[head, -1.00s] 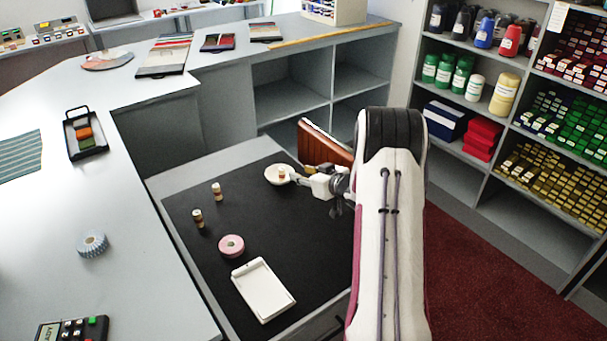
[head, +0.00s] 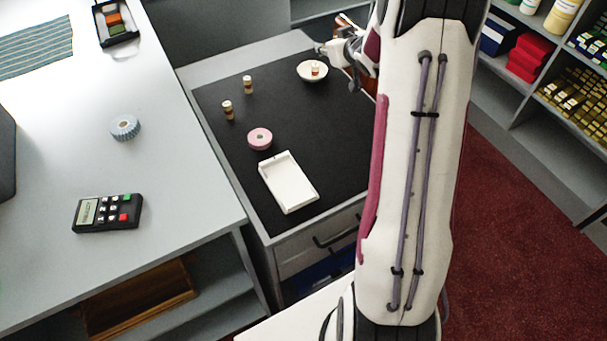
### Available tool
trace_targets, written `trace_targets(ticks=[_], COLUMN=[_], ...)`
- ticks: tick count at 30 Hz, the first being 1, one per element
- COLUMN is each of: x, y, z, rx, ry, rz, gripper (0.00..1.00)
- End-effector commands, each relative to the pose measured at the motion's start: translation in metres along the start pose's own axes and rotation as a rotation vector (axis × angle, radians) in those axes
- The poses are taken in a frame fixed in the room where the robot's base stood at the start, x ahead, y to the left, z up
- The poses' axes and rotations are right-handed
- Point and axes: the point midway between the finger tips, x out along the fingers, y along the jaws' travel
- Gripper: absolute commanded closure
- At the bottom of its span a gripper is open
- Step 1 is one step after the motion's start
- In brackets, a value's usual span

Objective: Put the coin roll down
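One coin roll (head: 315,70), small and pale with a brown band, stands upright in a white dish (head: 303,76) at the back right of the black mat (head: 300,124). Two similar rolls stand on the mat to the left, one farther back (head: 247,85) and one nearer (head: 227,110). My gripper (head: 321,49) is just beyond and above the dish in the picture, apart from the roll there. No roll shows in the gripper. Its fingers are too small to tell whether they are open. My arm hides the mat's right side.
A pink tape roll (head: 260,138) and a white tray (head: 289,183) lie on the mat's nearer part. A calculator (head: 107,213) and a blue-grey ribbed roll (head: 125,127) sit on the left counter (head: 165,180). The mat's middle is clear.

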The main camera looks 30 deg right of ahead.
Motion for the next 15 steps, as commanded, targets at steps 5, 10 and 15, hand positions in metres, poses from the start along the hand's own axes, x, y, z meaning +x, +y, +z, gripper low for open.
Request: trace_targets(ticks=[5,10,15], x=[-0.031,-0.062,-0.096], y=[-0.014,-0.028,-0.045], z=[-0.026,-0.044,-0.055], rx=[-0.015,-0.019,-0.019], ry=[-0.035,-0.071,-0.111], rz=[0.042,0.076,0.101], gripper=[0.68,0.68,0.68])
